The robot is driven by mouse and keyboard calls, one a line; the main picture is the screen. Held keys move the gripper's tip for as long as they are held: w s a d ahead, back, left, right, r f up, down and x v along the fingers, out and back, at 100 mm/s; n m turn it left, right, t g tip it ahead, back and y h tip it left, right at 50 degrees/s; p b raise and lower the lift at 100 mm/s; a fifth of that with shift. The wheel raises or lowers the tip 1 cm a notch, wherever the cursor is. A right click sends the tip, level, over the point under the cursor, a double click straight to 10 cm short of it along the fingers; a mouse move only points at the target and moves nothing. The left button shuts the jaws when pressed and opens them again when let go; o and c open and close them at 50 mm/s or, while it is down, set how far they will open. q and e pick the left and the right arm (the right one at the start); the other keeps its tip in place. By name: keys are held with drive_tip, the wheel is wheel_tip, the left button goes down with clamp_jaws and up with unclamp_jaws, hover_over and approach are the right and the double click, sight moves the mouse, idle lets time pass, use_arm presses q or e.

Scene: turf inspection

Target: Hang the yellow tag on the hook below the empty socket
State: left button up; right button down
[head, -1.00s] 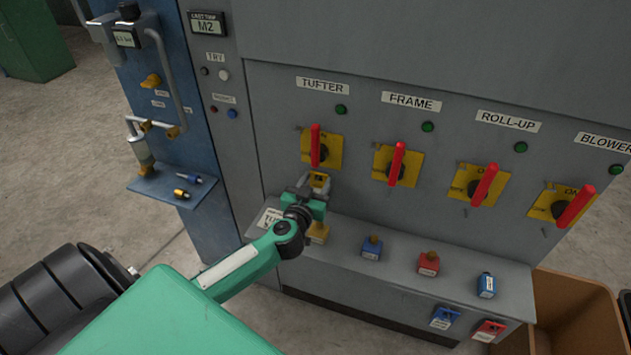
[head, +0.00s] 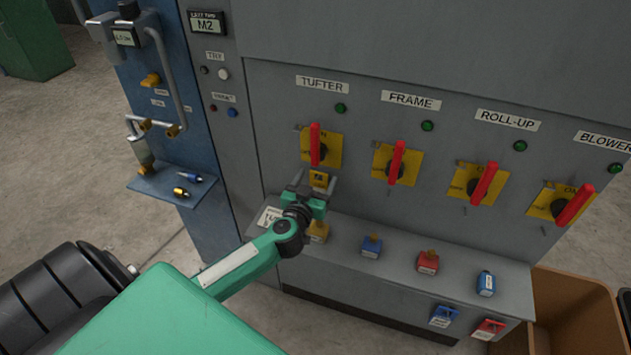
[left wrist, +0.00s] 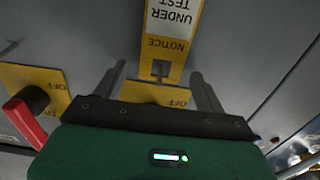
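The yellow tag (left wrist: 178,48) has a white panel reading "UNDER TEST" and a "NOTICE" band, upside down in the left wrist view. In the head view its top (head: 319,179) shows just below the TUFTER switch (head: 321,148). A dark hook-like piece shows in the tag's slot; I cannot tell for sure that it bears the tag. My left gripper (head: 315,183) is open, and its fingers stand apart either side of the tag in the left wrist view (left wrist: 160,86). The gripper hides the tag's lower part in the head view. I cannot make out the empty socket. My right gripper is out of view.
FRAME (head: 397,166), ROLL-UP (head: 474,184) and BLOWER (head: 562,204) switches line the grey cabinet. Padlocks, yellow (head: 318,232), blue (head: 371,247) and red (head: 428,263), stand on its ledge. A blue shelf (head: 150,186) is left; a brown bin (head: 570,300) is right.

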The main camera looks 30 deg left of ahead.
use_arm(q)
drive_tip(key=shift+s, duration=0.15)
drive_tip(key=v, duration=1.3)
drive_tip(key=shift+s+d, duration=0.15)
drive_tip(key=shift+s, duration=0.1)
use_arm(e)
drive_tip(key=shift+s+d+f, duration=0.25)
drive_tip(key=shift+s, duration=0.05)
